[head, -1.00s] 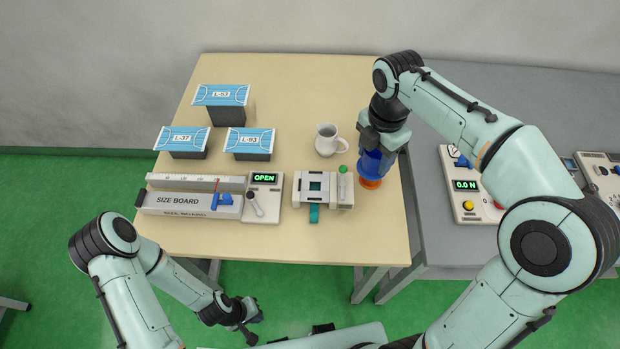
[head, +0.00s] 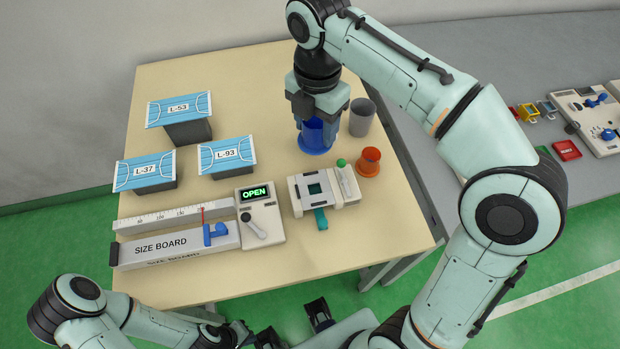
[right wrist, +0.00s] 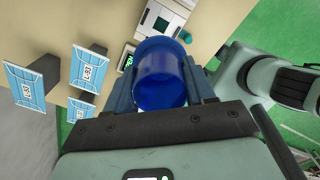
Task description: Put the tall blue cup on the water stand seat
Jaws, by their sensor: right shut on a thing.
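The tall blue cup (head: 315,139) is between the fingers of my right gripper (head: 318,118), over the back right of the wooden table. The right wrist view looks into its round opening (right wrist: 162,78), with a finger on each side. Whether its base touches the table cannot be told. An orange spool-shaped piece (head: 369,162) stands apart, to the right of the cup. Nothing is clearly marked as the water stand or its seat. My left gripper (head: 255,334) is low at the bottom edge, away from the table; its opening is unclear.
A grey cup (head: 361,117) stands just right of my right gripper. In front are a white clamp device (head: 323,190) and the size board (head: 175,245) with its OPEN display. Several blue masks on blocks (head: 225,155) stand left. A grey table (head: 480,60) adjoins on the right.

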